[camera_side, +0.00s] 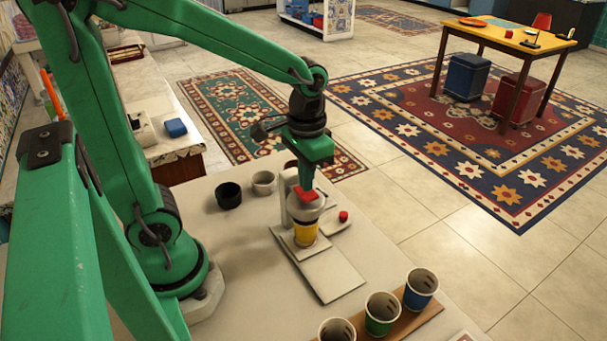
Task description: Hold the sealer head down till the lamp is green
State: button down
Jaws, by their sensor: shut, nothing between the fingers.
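The sealer (292,207) is a pale machine on the table, with a round grey sealer head (306,209) topped by a red pad (305,195). A yellow cup (305,233) stands upright beneath the head on the sealer's base. A small round lamp (343,215) on a pale mount to the right of the head shows red. My gripper (306,184) points straight down over the red pad, shut and empty. Its tips are at the pad and seem to touch it. The exact contact is too small to tell.
A blue cup (421,289), a green cup (382,313) and a white cup (337,330) stand on a brown strip (405,322) at the front right. A black bowl (229,196) and a pale bowl (263,183) stand behind, left of the sealer. The table front-left is clear.

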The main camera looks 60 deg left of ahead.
jog(key=shift+f, duration=1)
dwell(1.7)
jog(key=shift+r, duration=2.55)
jog(key=shift+r, duration=0.1)
jog(key=shift+s+a+r+t, duration=0.15)
jog(key=shift+s+r+t, duration=0.35)
jog(key=shift+s+r, duration=0.1)
jog(key=s+a+r+t, duration=0.1)
jog(key=s+r+t, duration=0.2)
jog(key=s+t, duration=0.1)
jog(key=shift+s+r+t, duration=0.3)
jog(key=shift+s+r, duration=0.05)
jog(key=shift+s, duration=0.1)
jog(key=c, duration=2.2)
grip_release()
